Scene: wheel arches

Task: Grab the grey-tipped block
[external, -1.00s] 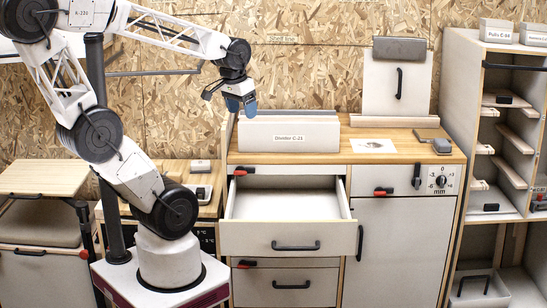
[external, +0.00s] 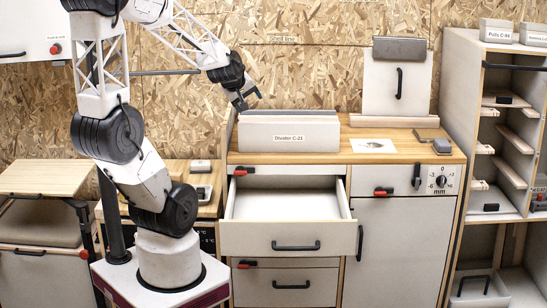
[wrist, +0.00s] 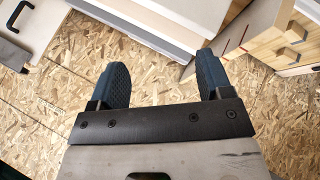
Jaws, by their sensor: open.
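I cannot pick out a grey-tipped block with certainty. A small grey piece (external: 441,146) lies at the right end of the bench top, and a pale panel with a grey top (external: 398,85) stands at the back. My gripper (external: 246,97) is tilted above the left end of the pale Divider C-21 block (external: 289,137), which has a grey upper edge. In the wrist view my gripper (wrist: 164,82) shows two blue fingers wide apart with nothing between them. The area behind the divider is hidden in the external view.
An open, empty-looking drawer (external: 287,236) juts out below the bench top (external: 330,156). A shelf unit (external: 461,75) stands on the right, and a chipboard wall (external: 310,60) closes the back. A white card (external: 373,146) lies flat on the bench.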

